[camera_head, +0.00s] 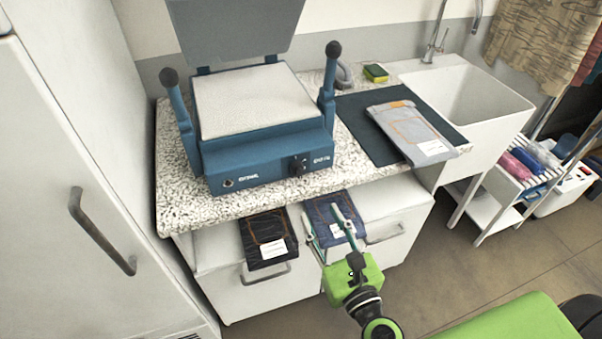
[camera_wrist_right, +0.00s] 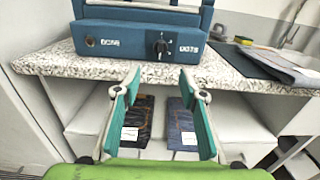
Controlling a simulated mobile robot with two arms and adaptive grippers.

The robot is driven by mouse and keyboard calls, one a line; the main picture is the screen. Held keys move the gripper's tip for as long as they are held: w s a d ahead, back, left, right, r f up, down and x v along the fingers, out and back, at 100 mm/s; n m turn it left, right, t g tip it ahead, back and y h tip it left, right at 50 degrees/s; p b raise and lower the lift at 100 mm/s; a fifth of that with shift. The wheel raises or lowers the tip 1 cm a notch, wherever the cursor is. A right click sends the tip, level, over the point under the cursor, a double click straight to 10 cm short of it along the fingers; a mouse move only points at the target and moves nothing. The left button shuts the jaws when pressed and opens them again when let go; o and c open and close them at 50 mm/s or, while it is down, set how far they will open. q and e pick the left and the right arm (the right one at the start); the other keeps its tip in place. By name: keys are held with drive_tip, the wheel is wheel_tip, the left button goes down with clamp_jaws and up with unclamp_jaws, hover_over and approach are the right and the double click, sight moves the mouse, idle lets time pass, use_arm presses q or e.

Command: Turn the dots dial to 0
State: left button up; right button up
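The dots dial (camera_head: 298,165) is a black knob on the front of a blue heat press (camera_head: 262,166), beside white lettering. In the right wrist view the dial (camera_wrist_right: 161,47) shows a pale pointer mark, and the lettering to its right seems to read "DOTS". Its exact setting is too small to read. My right gripper (camera_head: 325,222) is open and empty, below and in front of the counter edge, apart from the dial. In the right wrist view its green fingers (camera_wrist_right: 160,84) are spread below the dial. My left gripper is not in view.
Folded dark jeans (camera_head: 262,230) and blue jeans (camera_head: 326,208) lie below the counter edge (camera_head: 185,212). A folded grey garment (camera_head: 408,125) lies on a dark mat (camera_head: 368,138) at the right. The press's upright handles flank its pad. A sink (camera_head: 462,98) stands right.

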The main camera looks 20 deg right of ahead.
sight(301, 173)
drive_tip(key=w+p, duration=0.1)
drive_tip(key=w, duration=0.3)
drive_tip(key=w+p, duration=0.1)
drive_tip(key=w, duration=0.3)
drive_tip(key=w+p, duration=0.2)
drive_tip(key=w, duration=0.2)
drive_tip(key=shift+w+a+r, duration=0.1)
drive_tip(key=shift+a+r, duration=0.05)
drive_tip(key=shift+r, duration=0.1)
drive_tip(key=shift+w, duration=0.8)
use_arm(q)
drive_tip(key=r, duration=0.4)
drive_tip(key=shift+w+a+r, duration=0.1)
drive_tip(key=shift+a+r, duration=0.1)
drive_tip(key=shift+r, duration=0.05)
use_arm(e)
drive_tip(key=c, duration=1.1)
